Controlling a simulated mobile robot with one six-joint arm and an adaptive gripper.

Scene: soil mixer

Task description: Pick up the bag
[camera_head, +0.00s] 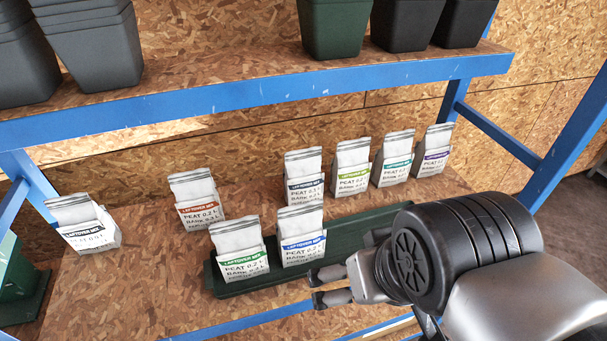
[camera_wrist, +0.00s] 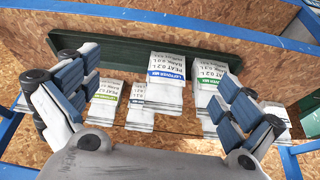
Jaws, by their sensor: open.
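Several white "Leftover Mix" bags stand on the lower wooden shelf, so I cannot tell which one the task means. A green-label bag (camera_head: 239,250) and a blue-label bag (camera_head: 301,238) stand in a long dark green tray (camera_head: 345,232). My gripper (camera_head: 318,287) is open and empty, in front of the tray and nearest the blue-label bag, apart from it. In the wrist view, my two fingers (camera_wrist: 155,95) are spread wide; the blue-label bag (camera_wrist: 167,72) appears between them, with the green-label bag (camera_wrist: 209,75) nearer the right finger.
An orange-label bag (camera_head: 198,198), a dark-label bag (camera_head: 304,177) and a lime-label bag (camera_head: 352,167) stand behind the tray, among others. A black-label bag (camera_head: 83,223) is at far left. The blue upper shelf beam (camera_head: 250,98) crosses above. Pots (camera_head: 335,28) stand on the upper shelf.

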